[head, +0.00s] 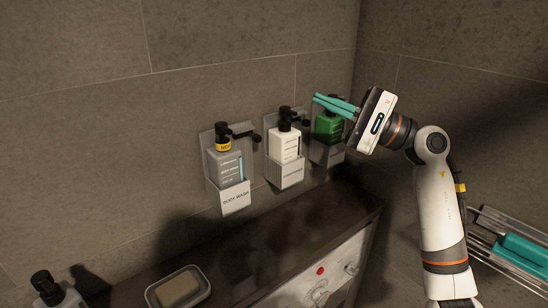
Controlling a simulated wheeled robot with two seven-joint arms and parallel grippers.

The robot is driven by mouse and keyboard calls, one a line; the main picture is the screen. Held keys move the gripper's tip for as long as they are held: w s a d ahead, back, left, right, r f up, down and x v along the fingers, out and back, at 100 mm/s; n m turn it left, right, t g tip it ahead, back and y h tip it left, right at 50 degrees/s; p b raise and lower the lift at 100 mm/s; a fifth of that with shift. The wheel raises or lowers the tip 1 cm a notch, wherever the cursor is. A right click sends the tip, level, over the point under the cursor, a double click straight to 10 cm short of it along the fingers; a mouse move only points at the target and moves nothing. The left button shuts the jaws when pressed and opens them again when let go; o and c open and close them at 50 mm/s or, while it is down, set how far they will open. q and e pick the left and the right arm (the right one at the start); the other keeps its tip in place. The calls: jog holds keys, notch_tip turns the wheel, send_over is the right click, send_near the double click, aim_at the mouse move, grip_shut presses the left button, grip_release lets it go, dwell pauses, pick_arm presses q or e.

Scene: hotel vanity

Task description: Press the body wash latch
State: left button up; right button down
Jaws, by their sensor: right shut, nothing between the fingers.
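The body wash dispenser (228,168) is a clear-grey bottle with a black pump top and a yellow collar. It sits in a wall holder with a white front label (234,199) reading "BODY WASH". A black latch arm (242,134) sticks out to the right from its top. My right gripper (316,101) is shut and empty, its teal fingers pointing left. In the picture it lies up and to the right of the body wash, over the top of the green bottle. The left gripper is not in view.
A white bottle (285,146) and a green bottle (328,127) hang in similar holders to the right. Below are a dark counter (240,240), a soap dish (206,282) and a dark-topped bottle (45,287). A rack (490,226) is at right.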

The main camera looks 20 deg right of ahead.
notch_tip(320, 180, down, 13)
jog(key=b, duration=1.1)
jog(key=p+x, duration=0.4)
jog(key=x, duration=0.6)
jog(key=shift+s+a+b, duration=0.3)
jog(key=shift+a+b, duration=0.5)
jog(key=shift+a, duration=0.2)
